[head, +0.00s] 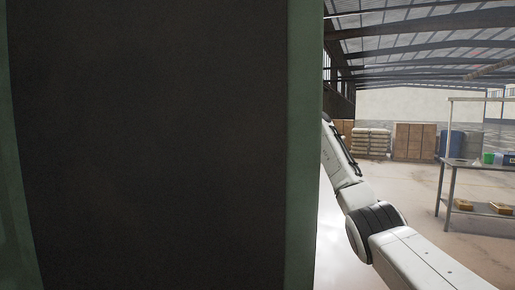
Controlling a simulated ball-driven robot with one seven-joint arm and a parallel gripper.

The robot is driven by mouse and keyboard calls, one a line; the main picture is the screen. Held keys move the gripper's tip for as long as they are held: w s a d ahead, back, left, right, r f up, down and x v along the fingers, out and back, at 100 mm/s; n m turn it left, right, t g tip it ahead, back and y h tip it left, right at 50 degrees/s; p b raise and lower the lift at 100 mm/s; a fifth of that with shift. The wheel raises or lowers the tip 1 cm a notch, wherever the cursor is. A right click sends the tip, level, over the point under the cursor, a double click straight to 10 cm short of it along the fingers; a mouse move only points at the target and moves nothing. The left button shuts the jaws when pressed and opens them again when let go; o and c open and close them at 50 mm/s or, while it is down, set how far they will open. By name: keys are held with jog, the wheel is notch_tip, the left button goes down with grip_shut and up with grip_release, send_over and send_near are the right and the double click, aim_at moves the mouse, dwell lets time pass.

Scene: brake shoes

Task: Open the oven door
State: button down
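A large dark panel with a green frame (305,150) fills the left and middle of the head view, very close to the camera. It looks like part of the oven, but I cannot tell whether it is the door or the body. No handle shows on it. My white arm comes in from the lower right, bends at a dark ribbed joint, and runs up along the panel's right edge. The arm's far end passes out of sight behind that edge. My gripper is not in view, and neither is anything it may touch.
A metal table (467,166) with a green container (488,158) and yellow items on its lower shelf stands at the right. Stacked sacks (371,143), brown boxes (414,142) and a blue barrel (452,145) stand farther back. Open floor lies between them and my arm.

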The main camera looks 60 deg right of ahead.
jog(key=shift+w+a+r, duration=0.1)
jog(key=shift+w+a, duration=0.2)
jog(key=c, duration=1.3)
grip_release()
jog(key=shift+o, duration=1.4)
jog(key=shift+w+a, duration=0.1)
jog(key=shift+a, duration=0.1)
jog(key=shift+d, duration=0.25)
